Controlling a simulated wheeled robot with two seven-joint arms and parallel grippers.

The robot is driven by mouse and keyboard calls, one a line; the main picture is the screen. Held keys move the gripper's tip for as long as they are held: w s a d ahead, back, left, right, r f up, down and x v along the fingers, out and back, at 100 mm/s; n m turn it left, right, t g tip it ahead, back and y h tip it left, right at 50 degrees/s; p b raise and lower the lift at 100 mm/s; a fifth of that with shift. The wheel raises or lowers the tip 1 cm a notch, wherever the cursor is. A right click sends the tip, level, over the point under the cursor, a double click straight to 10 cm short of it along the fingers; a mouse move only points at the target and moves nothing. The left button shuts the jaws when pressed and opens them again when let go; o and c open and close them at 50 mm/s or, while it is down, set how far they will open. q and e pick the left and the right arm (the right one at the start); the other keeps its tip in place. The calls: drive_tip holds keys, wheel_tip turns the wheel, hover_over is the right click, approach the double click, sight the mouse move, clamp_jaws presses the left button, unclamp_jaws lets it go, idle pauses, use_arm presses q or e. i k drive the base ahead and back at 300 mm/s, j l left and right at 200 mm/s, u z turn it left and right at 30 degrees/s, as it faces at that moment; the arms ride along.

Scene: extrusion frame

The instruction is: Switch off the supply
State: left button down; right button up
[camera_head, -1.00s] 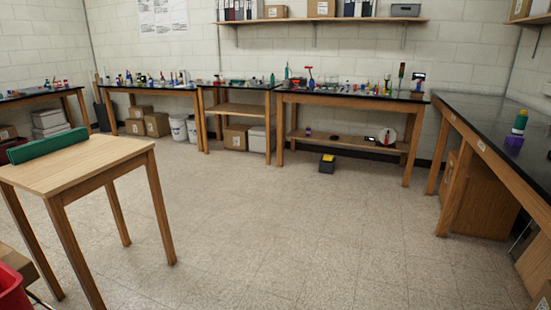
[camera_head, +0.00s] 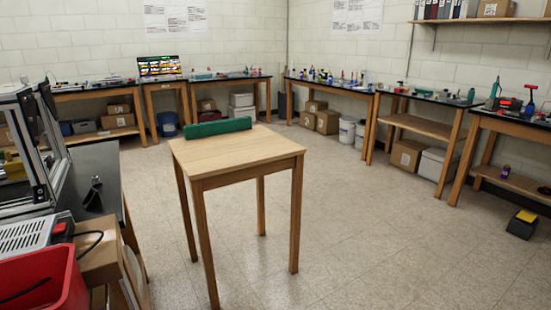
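A grey vented box (camera_head: 32,236) that looks like a power supply stands at the left edge. It has a red part and a black cable on its right side; I cannot make out a switch. An aluminium extrusion frame (camera_head: 45,140) stands behind it on a dark bench (camera_head: 95,165), cut off by the left edge. Neither of my grippers is in view.
A small wooden table (camera_head: 235,152) with a green block (camera_head: 205,128) on it stands in front of me. A red bin (camera_head: 45,285) and a cardboard box (camera_head: 98,250) are at the lower left. Benches line the walls.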

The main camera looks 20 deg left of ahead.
sight(60, 228)
drive_tip(key=i+u, duration=0.15)
drive_tip(key=u, duration=0.3)
drive_tip(key=i+u, duration=0.15)
drive_tip(key=u, duration=0.35)
drive_tip(key=i+l+u, duration=0.15)
drive_tip(key=u, duration=0.3)
drive_tip(key=i+l+u, duration=0.1)
drive_tip(key=u, duration=0.4)
drive_tip(key=i+l+u, duration=0.1)
drive_tip(key=l+u, duration=0.35)
drive_tip(key=j, duration=0.15)
